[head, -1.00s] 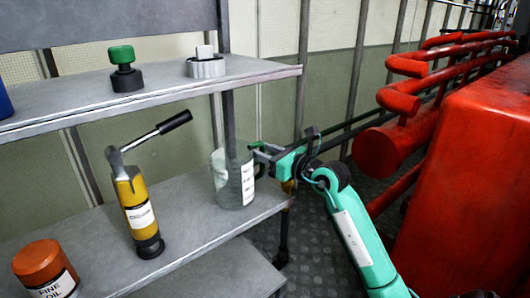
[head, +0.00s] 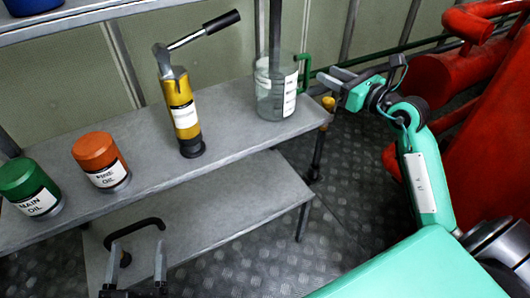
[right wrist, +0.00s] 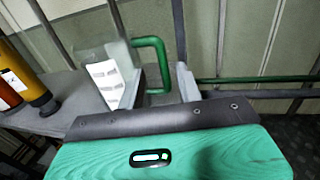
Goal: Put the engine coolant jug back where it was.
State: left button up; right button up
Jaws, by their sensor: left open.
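A clear jug (head: 272,98) with a white label and a green handle (head: 305,72) stands upright on the shelf's right end. I cannot read its label. It also shows in the right wrist view (right wrist: 92,58). My right gripper (head: 328,78) is open and empty, just right of the handle. In the right wrist view the handle lies in front of the parted fingers. My left gripper (head: 138,252) is open at the bottom, over the lower shelf. A black curved bar shows by its fingers; I cannot tell what it belongs to.
A yellow hand pump (head: 180,105), an orange-lidded jar (head: 102,162) and a green-lidded jar (head: 32,190) stand on the same shelf (head: 225,135). A lower shelf (head: 235,195) looks mostly bare. Red pipework (head: 470,75) stands at the right.

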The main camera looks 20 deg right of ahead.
jog(key=s+a+f+n, duration=0.5)
jog(key=a+n, duration=0.5)
jog(key=n, duration=0.1)
jog(key=s+a+f+n+t+y, duration=0.1)
jog(key=s+a+f+n, duration=0.4)
jog(key=a+n, duration=0.5)
jog(key=s+a+f+n+t, duration=0.1)
jog(key=s+a+f+n, duration=0.4)
jog(key=a+n, duration=0.5)
jog(key=s+n, duration=0.1)
jog(key=n, duration=0.3)
jog(key=shift+a+f+y, duration=0.3)
jog(key=shift+y, duration=0.1)
